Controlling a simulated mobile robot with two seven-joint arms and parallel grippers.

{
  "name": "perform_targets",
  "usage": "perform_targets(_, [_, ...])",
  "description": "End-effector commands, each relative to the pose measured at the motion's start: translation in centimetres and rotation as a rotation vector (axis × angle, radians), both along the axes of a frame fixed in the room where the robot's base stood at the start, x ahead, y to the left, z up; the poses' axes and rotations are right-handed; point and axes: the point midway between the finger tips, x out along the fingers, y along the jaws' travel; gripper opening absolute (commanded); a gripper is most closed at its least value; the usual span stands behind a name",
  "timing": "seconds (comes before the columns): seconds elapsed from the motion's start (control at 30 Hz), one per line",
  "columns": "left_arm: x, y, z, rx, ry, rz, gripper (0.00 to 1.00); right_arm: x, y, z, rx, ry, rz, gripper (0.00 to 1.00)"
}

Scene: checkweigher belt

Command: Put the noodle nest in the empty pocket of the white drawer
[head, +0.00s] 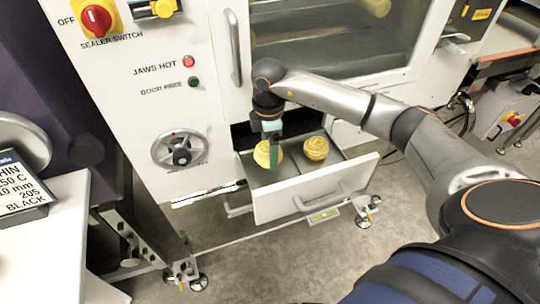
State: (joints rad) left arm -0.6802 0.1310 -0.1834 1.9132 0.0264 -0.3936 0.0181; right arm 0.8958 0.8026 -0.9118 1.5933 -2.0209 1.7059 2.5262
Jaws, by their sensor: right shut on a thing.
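The white drawer (315,192) is pulled out of the machine below the window, with dark pockets inside. One yellow noodle nest (316,148) sits in the right part of the drawer. My right gripper (271,140) points down over the left part of the drawer, shut on another yellow noodle nest (263,157). This nest shows at or just above the left pocket; I cannot tell whether it touches the pocket floor. The fingers hide part of it. My left gripper is not in view.
A drawer handle (322,201) is on the front face. A handwheel (180,149) and a red-and-yellow sealer switch (96,20) are on the panel at left. A vertical door handle (233,47) stands above the drawer. The floor in front is clear.

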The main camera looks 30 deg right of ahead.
Motion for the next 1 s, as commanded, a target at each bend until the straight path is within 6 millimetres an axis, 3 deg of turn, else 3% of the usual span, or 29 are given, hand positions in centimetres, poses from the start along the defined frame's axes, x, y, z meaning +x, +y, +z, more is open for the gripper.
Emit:
perform_targets(0.33, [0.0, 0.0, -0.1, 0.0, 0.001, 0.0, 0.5, 1.4, -1.3, -2.5, -0.001, 0.0, -0.001, 0.3])
perform_targets(0.53, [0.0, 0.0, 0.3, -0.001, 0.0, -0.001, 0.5, 1.4, -1.2, -5.1, 0.0, 0.0, 0.001, 0.3])
perform_targets(0.9, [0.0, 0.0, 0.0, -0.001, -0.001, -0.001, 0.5, 1.4, -1.2, -5.6, 0.001, -0.001, 0.001, 0.3])
perform_targets(0.93, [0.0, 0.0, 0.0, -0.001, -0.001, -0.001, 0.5, 1.4, -1.2, -5.6, 0.001, -0.001, 0.001, 0.94])
perform_targets(1.0, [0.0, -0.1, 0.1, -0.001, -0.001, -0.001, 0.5, 1.4, -1.2, -5.6, 0.001, -0.001, 0.001, 1.0])
